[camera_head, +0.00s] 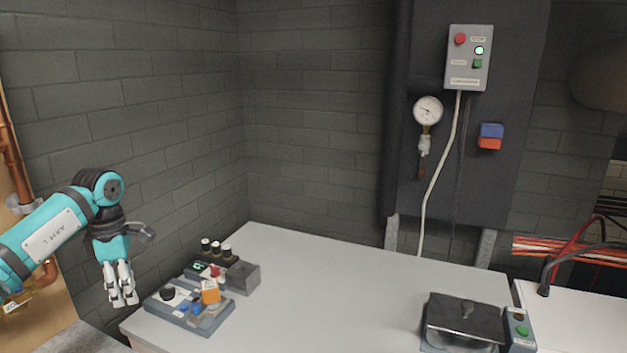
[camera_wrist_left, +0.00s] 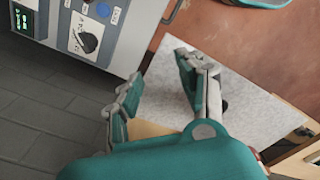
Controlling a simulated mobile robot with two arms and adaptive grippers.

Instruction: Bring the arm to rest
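My left arm (camera_head: 45,236) comes in from the left in the head view. It is teal with black joints. My left gripper (camera_head: 123,298) hangs with its fingers pointing down, left of the grey table and beside the control box. In the left wrist view, the fingers of my left gripper (camera_wrist_left: 160,70) stand apart with nothing between them. My right arm and gripper are not in view.
A control box (camera_head: 180,313) with knobs and an orange block stands on the table (camera_head: 325,290). A black-lidded box (camera_head: 463,318) is at the front right. A gauge (camera_head: 428,110) and switch box (camera_head: 468,58) hang on the wall. The table's middle is clear.

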